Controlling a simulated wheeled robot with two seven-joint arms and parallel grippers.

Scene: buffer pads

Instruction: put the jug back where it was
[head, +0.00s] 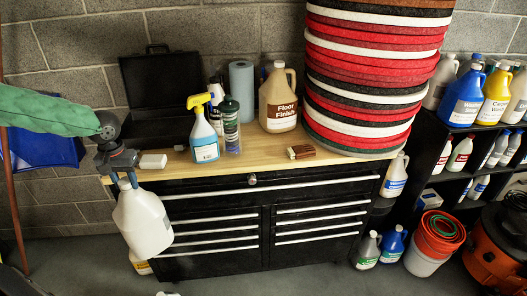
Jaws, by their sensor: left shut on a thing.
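A white jug (143,222) hangs from my left gripper (128,181), which is shut on it near its top. The jug is slightly tilted and held in the air in front of the left end of the black tool cabinet (265,222), below the level of its wooden top (258,166). It hides part of the cabinet's left side. A tan jug labelled Floor Finish (278,103) stands upright on the wooden top, left of the pad stack. My right gripper is not in view.
On the top are a tall stack of pads (375,70), a spray bottle (204,132), a dark bottle (230,126), a blue roll (241,88), an open black case (160,85), a white block (153,161) and a brush (301,152). Shelves of jugs (466,97) stand right.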

